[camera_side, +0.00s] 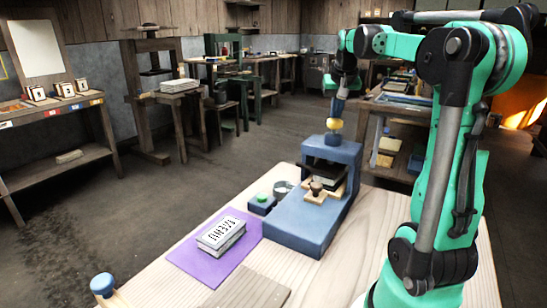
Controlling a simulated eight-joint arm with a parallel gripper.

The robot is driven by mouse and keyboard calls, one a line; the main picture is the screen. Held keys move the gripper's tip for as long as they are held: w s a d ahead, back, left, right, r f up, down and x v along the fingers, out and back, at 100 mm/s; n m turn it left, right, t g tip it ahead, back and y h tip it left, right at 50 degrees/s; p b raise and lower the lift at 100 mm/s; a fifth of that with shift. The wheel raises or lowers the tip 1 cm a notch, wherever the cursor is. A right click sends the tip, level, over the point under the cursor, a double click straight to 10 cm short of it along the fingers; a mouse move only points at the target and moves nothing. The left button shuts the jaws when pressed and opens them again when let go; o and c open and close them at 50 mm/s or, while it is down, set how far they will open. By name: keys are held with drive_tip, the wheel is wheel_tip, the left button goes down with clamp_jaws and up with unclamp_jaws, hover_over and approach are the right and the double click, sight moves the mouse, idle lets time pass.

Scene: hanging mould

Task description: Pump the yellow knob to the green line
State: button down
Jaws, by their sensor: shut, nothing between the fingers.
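The yellow knob (335,124) stands on top of a blue press (308,220) on the pale wooden table. My gripper (338,108) points down directly above the knob, its tips shut and at or very near the knob's top. I cannot tell whether they touch it. No green line can be made out at this size. Inside the press frame are a dark plate and a light wooden piece with a small brown knob (316,187).
Left of the press are a small dark box with a green button (262,198) and a round metal tin (283,188). A stack of printed cards (221,233) lies on a purple mat (190,262). A blue-topped peg (103,285) stands front left. Benches line the room.

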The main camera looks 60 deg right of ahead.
drive_tip(key=shift+f, duration=0.45)
drive_tip(key=shift+r, duration=0.9)
drive_tip(key=shift+f, duration=0.15)
drive_tip(key=shift+r, duration=3.2)
